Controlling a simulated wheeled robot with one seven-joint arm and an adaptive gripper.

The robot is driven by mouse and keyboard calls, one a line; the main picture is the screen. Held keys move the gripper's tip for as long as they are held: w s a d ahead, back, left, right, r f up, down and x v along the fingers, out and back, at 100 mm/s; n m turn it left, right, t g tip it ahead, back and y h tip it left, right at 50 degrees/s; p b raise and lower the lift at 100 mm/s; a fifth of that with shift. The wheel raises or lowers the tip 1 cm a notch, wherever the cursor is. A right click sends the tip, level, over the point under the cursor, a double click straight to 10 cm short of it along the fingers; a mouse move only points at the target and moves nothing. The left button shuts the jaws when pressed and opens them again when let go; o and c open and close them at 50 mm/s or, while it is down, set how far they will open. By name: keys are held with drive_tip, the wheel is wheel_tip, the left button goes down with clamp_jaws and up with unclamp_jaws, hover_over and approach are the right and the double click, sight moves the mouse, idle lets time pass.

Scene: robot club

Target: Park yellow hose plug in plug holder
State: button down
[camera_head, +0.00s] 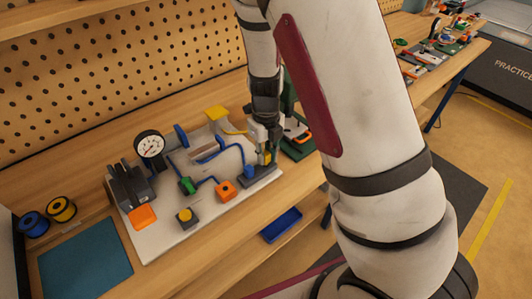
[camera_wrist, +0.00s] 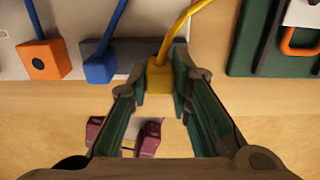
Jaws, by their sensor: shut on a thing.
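My gripper (camera_wrist: 160,88) is shut on the yellow hose plug (camera_wrist: 159,78), a small yellow block between its fingertips. A yellow hose (camera_wrist: 181,25) rises from the plug. In the head view my gripper (camera_head: 266,148) is at the right end of the board, with the yellow plug (camera_head: 268,157) partly hidden by the fingers. A dark grey block (camera_wrist: 130,55), apparently the plug holder, lies by the plug; it also shows in the head view (camera_head: 260,179). A blue plug (camera_wrist: 99,66) with a blue hose is at its left part. I cannot tell whether the yellow plug touches the holder.
The white board (camera_head: 165,238) carries a gauge (camera_head: 150,147), an orange block (camera_head: 226,190) and a green part (camera_head: 188,186). A green fixture (camera_head: 298,148) stands just right of my gripper. A blue tray (camera_head: 281,225) is below the table's front edge. A teal mat (camera_head: 85,262) lies left.

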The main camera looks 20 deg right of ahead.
drive_tip(key=shift+f, duration=0.7)
idle(1.4)
drive_tip(key=c, duration=1.6)
unclamp_jaws()
drive_tip(key=shift+r, duration=0.1)
drive_tip(key=shift+r+p, duration=1.85)
drive_tip(key=shift+r, duration=0.85)
drive_tip(key=shift+o, duration=0.4)
drive_tip(key=o, duration=0.5)
drive_tip(key=shift+c, duration=0.2)
